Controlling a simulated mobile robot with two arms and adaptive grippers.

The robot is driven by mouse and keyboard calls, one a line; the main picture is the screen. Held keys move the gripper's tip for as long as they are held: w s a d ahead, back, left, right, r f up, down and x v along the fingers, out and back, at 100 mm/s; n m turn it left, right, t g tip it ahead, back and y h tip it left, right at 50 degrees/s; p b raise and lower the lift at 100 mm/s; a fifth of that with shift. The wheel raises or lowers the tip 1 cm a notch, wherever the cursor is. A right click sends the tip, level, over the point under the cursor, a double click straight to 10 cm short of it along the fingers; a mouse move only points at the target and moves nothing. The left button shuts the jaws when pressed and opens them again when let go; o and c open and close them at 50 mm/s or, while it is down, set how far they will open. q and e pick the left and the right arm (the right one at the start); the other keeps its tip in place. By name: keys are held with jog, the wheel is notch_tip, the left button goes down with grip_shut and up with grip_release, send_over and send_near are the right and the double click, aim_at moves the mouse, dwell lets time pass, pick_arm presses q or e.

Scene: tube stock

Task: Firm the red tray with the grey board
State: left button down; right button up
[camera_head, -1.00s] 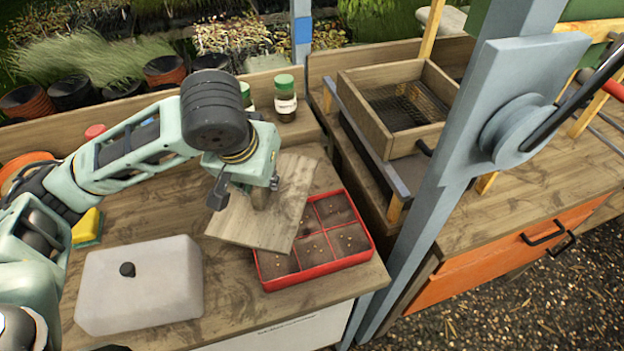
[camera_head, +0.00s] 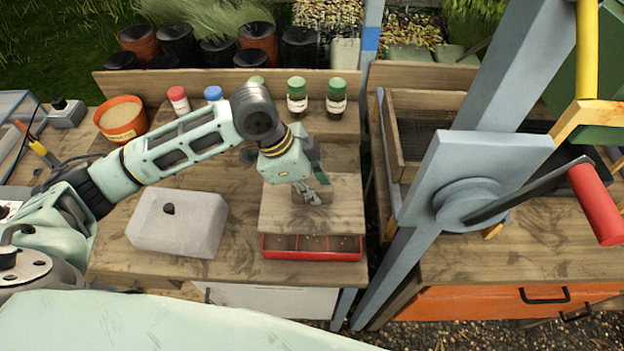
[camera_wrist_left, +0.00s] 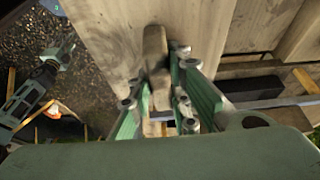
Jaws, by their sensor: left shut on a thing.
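The grey-brown wooden board (camera_head: 335,215) lies roughly level over the red tray (camera_head: 312,255) and hides most of it. The tray's red front wall and a strip of its soil-filled cells show in front of the board. I cannot tell whether the board touches the soil. My left gripper (camera_head: 307,194) is shut on the board's handle, from above. In the left wrist view, the fingers (camera_wrist_left: 160,85) lie on either side of the wooden handle (camera_wrist_left: 155,50). A teal arm part, probably my right arm, shows small at that view's left edge; its gripper is unclear.
A grey box with a dark knob (camera_head: 178,222) stands left of the tray. Jars with green lids (camera_head: 337,97) stand behind. A blue-grey post (camera_head: 395,270) and a red-handled crank (camera_head: 595,205) rise at the right. The bench front edge is close to the tray.

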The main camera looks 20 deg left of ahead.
aim_at(313, 208)
pick_arm(q)
jog(key=shift+d+f+b, duration=0.2)
jog(key=shift+f+b, duration=0.05)
jog(key=shift+b, duration=0.05)
jog(key=shift+a+f+b, duration=0.1)
jog(key=shift+f+b, duration=0.45)
jog(key=shift+b, duration=0.05)
notch_tip(313, 208, down, 4)
jog(key=b, duration=0.4)
jog(key=shift+r, duration=0.2)
jog(key=shift+f+b, duration=0.25)
jog(key=shift+b, duration=0.05)
jog(key=shift+f, duration=0.95)
pick_arm(e)
notch_tip(313, 208, down, 7)
jog(key=shift+w+d+r, duration=0.15)
jog(key=shift+w+d, duration=0.2)
jog(key=shift+w, duration=0.1)
jog(key=shift+d+r, duration=0.15)
jog(key=shift+d, duration=0.3)
pick_arm(q)
jog(key=shift+p, duration=0.35)
pick_arm(e)
jog(key=shift+r, duration=0.45)
